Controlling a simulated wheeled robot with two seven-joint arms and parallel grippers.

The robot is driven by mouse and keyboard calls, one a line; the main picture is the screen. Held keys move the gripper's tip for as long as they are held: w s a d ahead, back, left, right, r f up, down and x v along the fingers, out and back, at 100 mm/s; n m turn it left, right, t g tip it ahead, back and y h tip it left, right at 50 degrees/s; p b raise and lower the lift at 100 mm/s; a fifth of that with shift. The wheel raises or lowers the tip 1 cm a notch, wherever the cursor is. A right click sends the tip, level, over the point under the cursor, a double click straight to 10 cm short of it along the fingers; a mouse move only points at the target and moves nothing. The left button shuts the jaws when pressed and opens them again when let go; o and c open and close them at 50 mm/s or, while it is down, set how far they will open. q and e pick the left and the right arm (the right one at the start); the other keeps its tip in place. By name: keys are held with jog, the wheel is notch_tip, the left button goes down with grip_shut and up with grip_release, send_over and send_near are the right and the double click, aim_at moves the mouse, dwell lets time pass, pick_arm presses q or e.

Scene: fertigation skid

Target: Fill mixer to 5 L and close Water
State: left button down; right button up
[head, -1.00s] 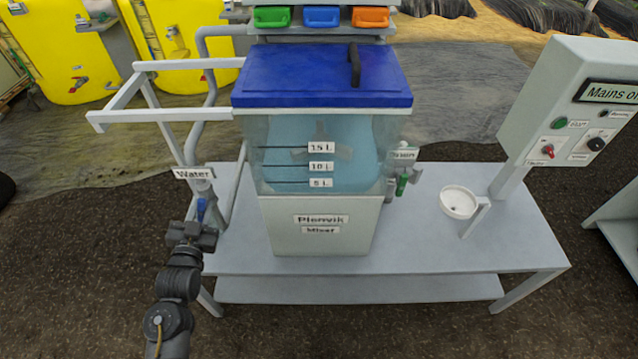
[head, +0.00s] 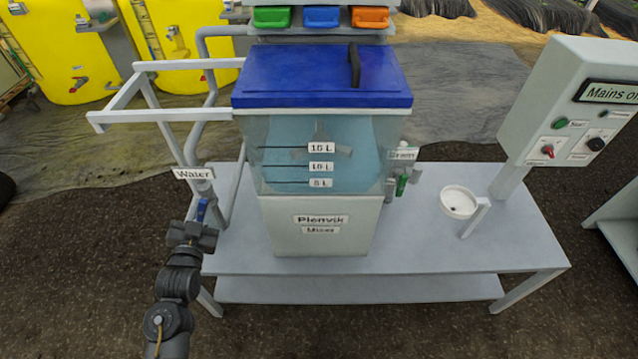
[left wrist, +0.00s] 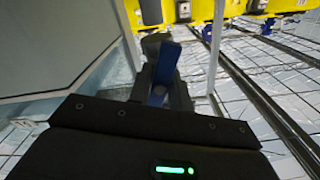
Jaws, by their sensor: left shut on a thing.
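The Plonvik mixer (head: 320,225) stands on the bench, with a clear tank (head: 285,150) marked 5 L, 10 L and 15 L under a blue lid (head: 325,75). The tank interior looks pale blue, but I cannot tell where the liquid surface is. The Water valve's blue handle (head: 202,209) is below the Water label (head: 194,173) at the bench's left side. My left gripper (head: 201,219) is shut on this handle. In the left wrist view the blue handle (left wrist: 165,68) stands upright between the dark fingers (left wrist: 160,88). My right gripper is out of view.
A green-handled drain valve (head: 402,185) sits right of the tank. A white cup (head: 458,203) and a control box (head: 580,105) are farther right. A white frame (head: 120,100) juts out left of the tank. The bench front (head: 430,255) is clear.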

pick_arm(q)
jog(key=m, duration=0.3)
jog(key=shift+d+f+m, duration=0.1)
jog(key=shift+m, duration=0.3)
jog(key=m+p, duration=0.1)
jog(key=m, duration=0.3)
jog(key=shift+m, duration=0.4)
dwell(6.5)
